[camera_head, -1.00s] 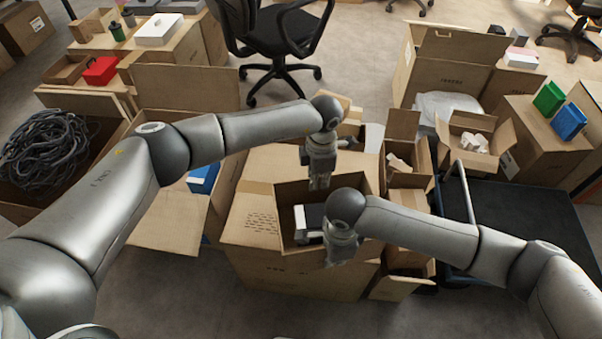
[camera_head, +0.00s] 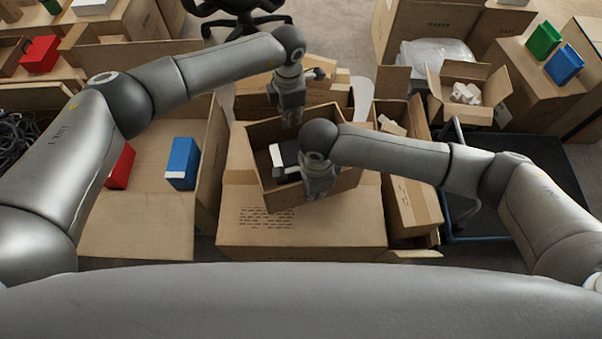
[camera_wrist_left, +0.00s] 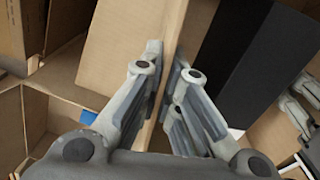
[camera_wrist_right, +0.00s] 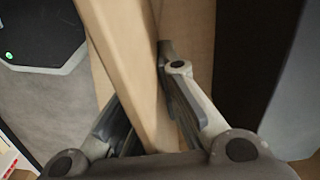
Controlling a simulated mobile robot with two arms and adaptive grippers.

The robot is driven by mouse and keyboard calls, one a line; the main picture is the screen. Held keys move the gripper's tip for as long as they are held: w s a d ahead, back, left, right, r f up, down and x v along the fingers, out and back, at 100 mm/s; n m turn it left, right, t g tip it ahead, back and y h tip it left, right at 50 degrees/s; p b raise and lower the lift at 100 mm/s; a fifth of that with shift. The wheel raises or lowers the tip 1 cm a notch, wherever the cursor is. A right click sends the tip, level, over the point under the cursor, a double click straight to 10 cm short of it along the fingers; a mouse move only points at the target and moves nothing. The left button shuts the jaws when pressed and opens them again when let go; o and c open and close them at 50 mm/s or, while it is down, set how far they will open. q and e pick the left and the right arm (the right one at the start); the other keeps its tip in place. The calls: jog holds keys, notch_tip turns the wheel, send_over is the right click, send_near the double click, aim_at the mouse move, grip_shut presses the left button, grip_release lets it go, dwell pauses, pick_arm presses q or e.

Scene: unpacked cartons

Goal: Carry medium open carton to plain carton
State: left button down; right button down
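The medium open carton (camera_head: 268,130) is brown, with a black-and-white item (camera_head: 284,156) inside. My left gripper (camera_head: 290,118) is at its far wall; the left wrist view shows the fingers on both sides of that wall (camera_wrist_left: 125,45). My right gripper (camera_head: 318,192) is at its near wall, and the right wrist view shows the fingers around a cardboard edge (camera_wrist_right: 130,70). A large closed carton with dark printed lines (camera_head: 300,232) is below and in front of the open carton. I cannot tell whether they touch, or which carton is the plain one.
An open carton (camera_head: 140,225) at left holds a red item (camera_head: 121,167) and a blue item (camera_head: 183,160). Narrow cartons (camera_head: 410,205) stand close on the right. A dark cart (camera_head: 475,215) is beyond them. Cartons and a chair (camera_head: 240,15) are behind.

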aim_at(291, 128)
pick_arm(q)
jog(key=shift+f, duration=0.3)
pick_arm(e)
jog(key=shift+w+f, duration=0.1)
jog(key=shift+f, duration=0.15)
